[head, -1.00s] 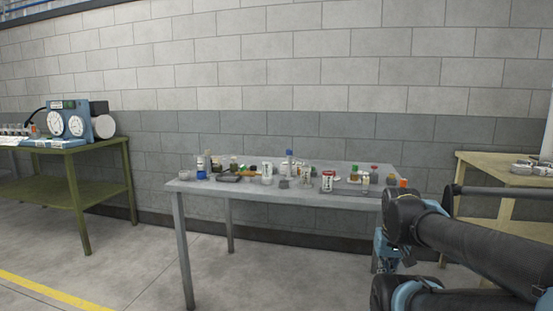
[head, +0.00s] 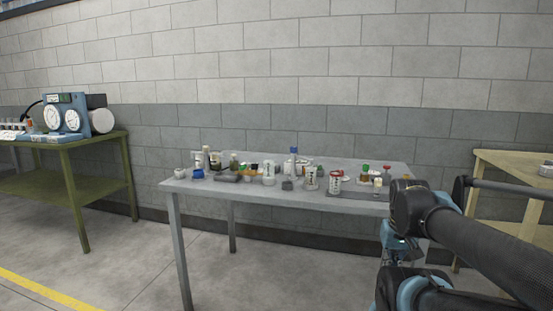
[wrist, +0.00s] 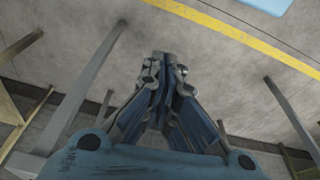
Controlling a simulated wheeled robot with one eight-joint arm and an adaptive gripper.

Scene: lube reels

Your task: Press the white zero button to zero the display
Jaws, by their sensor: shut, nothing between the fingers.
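A blue machine (head: 70,114) with two round white dials and a small display (head: 64,98) with green on it stands on the green bench at the left in the head view. The white zero button is too small to make out, and I cannot read the display. My gripper (wrist: 166,64) is shut and empty in the wrist view, over bare floor. In the head view my arm is at the lower right, far from the machine, and the fingers are not clear there.
A grey table (head: 235,202) crowded with small bottles, jars and cans stands in the middle. The green bench (head: 65,146) is at the left, and a tan bench (head: 512,158) at the right. Open concrete floor (head: 110,255) with a yellow line lies at front left.

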